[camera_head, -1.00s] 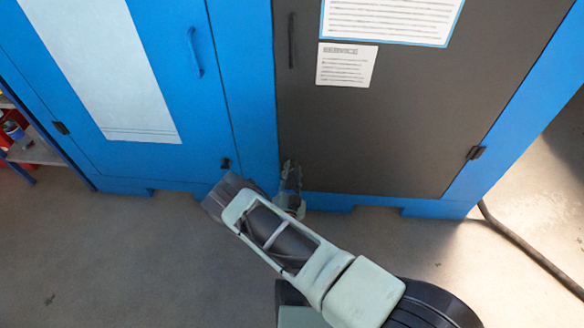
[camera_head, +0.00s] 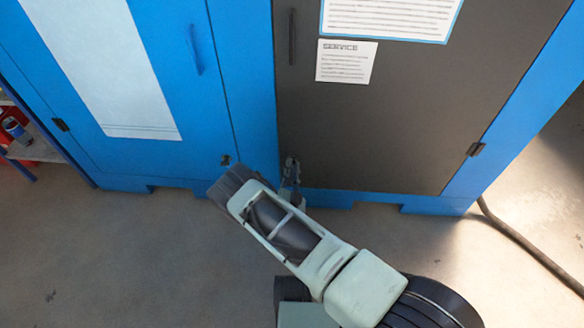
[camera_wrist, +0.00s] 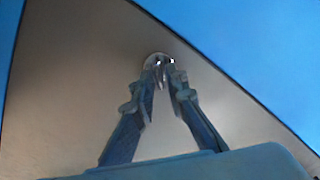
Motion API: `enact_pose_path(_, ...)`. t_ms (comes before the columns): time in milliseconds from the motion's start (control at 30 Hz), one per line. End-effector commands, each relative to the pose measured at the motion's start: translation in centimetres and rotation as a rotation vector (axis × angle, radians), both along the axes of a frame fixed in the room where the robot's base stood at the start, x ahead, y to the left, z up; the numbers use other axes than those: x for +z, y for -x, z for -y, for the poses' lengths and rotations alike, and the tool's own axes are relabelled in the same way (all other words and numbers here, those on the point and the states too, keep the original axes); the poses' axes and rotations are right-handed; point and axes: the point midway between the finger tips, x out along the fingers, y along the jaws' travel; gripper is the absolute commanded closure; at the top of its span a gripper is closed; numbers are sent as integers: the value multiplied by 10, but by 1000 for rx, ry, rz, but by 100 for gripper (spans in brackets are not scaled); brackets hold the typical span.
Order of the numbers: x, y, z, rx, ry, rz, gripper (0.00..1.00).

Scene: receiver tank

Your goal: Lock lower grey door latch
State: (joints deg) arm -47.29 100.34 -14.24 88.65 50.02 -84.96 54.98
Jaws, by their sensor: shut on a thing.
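The grey door (camera_head: 390,120) is closed in the blue cabinet front, and it also fills the middle of the wrist view (camera_wrist: 75,95). My gripper (camera_head: 291,162) is at the door's lower left corner. In the wrist view its two fingers (camera_wrist: 163,65) converge on the lower latch (camera_wrist: 154,57), a small round pale fitting. The fingertips are shut on the latch's small middle part. They hide much of it, so its exact angle is hard to tell. In the head view the gripper covers the latch.
A blue door (camera_head: 150,150) stands to the left, with its own small lower latch (camera_head: 226,160). A dark handle (camera_head: 291,37) is higher on the grey door. A black hose (camera_head: 530,250) lies on the floor at right. The floor in front is clear.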

Motion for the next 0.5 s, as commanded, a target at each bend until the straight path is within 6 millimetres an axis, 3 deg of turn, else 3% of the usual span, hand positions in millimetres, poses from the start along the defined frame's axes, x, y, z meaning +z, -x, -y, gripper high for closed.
enact_pose_path(500, 0, -2, 2, -2, -456, 18, 100)
